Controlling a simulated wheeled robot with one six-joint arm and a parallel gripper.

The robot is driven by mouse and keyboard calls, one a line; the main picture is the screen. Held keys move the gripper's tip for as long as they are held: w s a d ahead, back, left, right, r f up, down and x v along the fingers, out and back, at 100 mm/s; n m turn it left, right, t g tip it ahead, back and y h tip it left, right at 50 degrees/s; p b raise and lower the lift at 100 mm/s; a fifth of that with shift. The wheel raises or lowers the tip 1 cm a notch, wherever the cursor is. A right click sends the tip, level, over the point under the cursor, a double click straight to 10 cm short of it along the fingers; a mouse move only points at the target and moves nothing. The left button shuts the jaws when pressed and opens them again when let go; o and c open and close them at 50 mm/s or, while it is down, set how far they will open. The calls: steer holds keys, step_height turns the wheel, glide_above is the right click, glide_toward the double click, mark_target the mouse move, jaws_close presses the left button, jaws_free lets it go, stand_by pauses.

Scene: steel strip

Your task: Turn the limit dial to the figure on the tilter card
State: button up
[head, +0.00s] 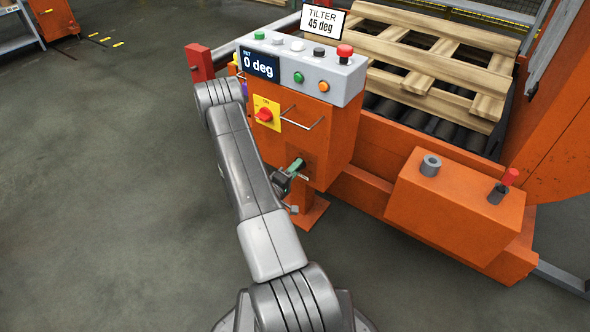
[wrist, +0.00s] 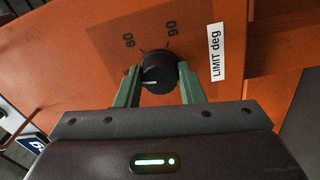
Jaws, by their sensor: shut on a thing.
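The tilter card (head: 323,22) stands behind the orange control box and reads "TILTER 45 deg". The limit dial (wrist: 160,72) is a round black knob on an orange panel, beside a white "LIMIT deg" label (wrist: 217,51). A white line shows on the lower left of the knob, pointing left in the wrist view. The figures 60 (wrist: 128,40) and 90 (wrist: 172,28) show above the knob; other figures are hidden. My gripper (wrist: 160,88) is shut on the knob, one green finger on each side. In the head view my gripper (head: 296,166) hides the dial.
The control box has a display (head: 259,65) reading "TILT 0 deg", several push buttons and a red rotary switch (head: 264,115) on a yellow plate. A metal handle (head: 303,118) sticks out above my gripper. Wooden pallets (head: 430,50) lie behind. Open floor is at left.

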steer(key=shift+n, duration=1)
steer(key=o, duration=1)
steer(key=p+v, duration=0.2)
steer(key=v, duration=1.1)
steer(key=shift+s+a+p, duration=0.2)
steer(key=shift+s+p, duration=0.15)
steer(key=b+x, duration=0.2)
steer(key=x, duration=1.2)
